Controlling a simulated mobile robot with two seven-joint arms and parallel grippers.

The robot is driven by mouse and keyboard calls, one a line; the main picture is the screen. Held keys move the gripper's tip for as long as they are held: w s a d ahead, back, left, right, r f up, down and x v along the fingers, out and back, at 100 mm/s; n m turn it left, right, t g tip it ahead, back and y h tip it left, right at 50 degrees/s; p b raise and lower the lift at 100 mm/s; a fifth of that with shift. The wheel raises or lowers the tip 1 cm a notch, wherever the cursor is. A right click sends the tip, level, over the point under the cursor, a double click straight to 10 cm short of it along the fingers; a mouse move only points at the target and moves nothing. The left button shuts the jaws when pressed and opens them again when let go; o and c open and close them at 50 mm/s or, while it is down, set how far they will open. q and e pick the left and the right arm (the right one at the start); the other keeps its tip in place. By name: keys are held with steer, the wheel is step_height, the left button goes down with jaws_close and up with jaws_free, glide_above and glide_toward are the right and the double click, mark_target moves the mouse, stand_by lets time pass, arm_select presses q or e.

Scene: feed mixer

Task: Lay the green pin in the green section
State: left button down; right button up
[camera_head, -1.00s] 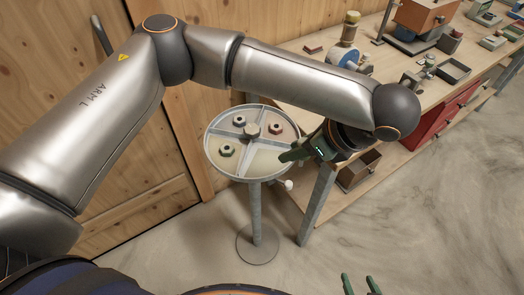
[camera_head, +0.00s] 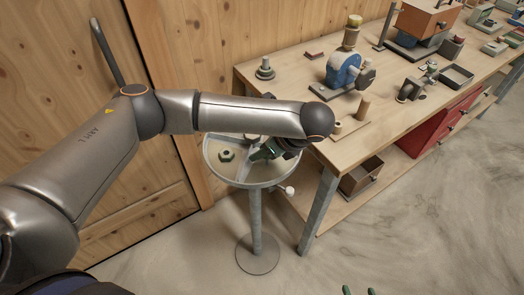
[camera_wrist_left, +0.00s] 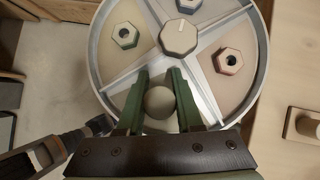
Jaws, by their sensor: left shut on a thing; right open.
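The round divided tray (camera_head: 270,184) stands on a post; it also shows in the left wrist view (camera_wrist_left: 98,62). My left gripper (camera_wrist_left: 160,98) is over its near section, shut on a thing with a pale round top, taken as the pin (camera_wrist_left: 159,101). Most of the pin is hidden, so I cannot tell its green or whether it touches the floor. In the head view the left gripper (camera_head: 259,153) is partly behind my arm. A nut with a green band (camera_wrist_left: 125,35) lies in the left section. My right gripper (camera_head: 358,290) is open and empty at the bottom edge.
The tray's middle has a hex knob (camera_wrist_left: 179,38). A reddish-banded nut (camera_wrist_left: 229,61) lies in the right section and a bluish one (camera_wrist_left: 188,4) in the far section. The workbench (camera_head: 300,100) with several tools stands close at the right.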

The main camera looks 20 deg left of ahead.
arm_select(q)
steer(key=shift+f, duration=0.3)
steer(key=c, duration=0.8)
jaws_free()
steer(key=shift+c, duration=0.2)
steer(key=shift+r, duration=0.15)
